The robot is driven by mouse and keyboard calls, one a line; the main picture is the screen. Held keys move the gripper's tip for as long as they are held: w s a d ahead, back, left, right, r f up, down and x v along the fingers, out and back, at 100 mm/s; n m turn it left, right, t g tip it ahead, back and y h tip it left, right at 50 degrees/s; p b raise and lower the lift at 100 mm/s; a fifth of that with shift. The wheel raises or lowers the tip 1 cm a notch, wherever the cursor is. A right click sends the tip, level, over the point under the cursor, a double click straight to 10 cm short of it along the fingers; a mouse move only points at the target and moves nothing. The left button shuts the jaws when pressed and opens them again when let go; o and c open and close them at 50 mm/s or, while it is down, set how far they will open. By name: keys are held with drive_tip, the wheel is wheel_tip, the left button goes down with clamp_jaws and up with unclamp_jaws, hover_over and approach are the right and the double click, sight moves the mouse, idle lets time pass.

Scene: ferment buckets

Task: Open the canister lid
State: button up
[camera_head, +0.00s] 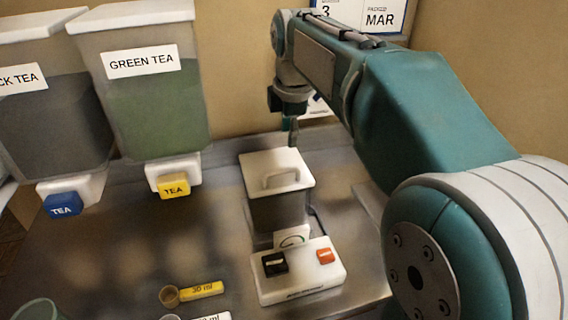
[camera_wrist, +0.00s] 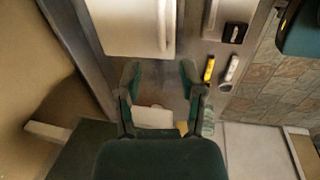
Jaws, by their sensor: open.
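The canister (camera_head: 277,210) is a grey box with a white lid (camera_head: 258,165) that has a raised handle (camera_head: 281,177). The lid sits flat on the canister. In the wrist view the lid (camera_wrist: 125,30) is at the top, with its handle (camera_wrist: 164,25) near the lid's right side. My gripper (camera_head: 292,132) is above the back of the lid and partly hidden behind my wrist in the head view. In the wrist view my gripper (camera_wrist: 160,78) is open, its fingers apart with nothing held between them. The lid and handle show beyond the fingertips.
A white scale (camera_head: 300,283) with black and red buttons stands in front of the canister. Green tea (camera_head: 150,105) and black tea (camera_head: 50,125) dispensers hang at left. A yellow scoop (camera_head: 200,290) and a white scoop (camera_wrist: 231,70) lie nearby. The counter left of the canister is clear.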

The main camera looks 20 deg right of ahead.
sight(286, 170)
drive_tip(key=f, duration=0.3)
drive_tip(key=w+f, duration=0.1)
drive_tip(key=f, duration=0.2)
drive_tip(key=w+f, duration=0.1)
drive_tip(key=f, duration=0.3)
drive_tip(key=shift+f, duration=0.1)
clamp_jaws()
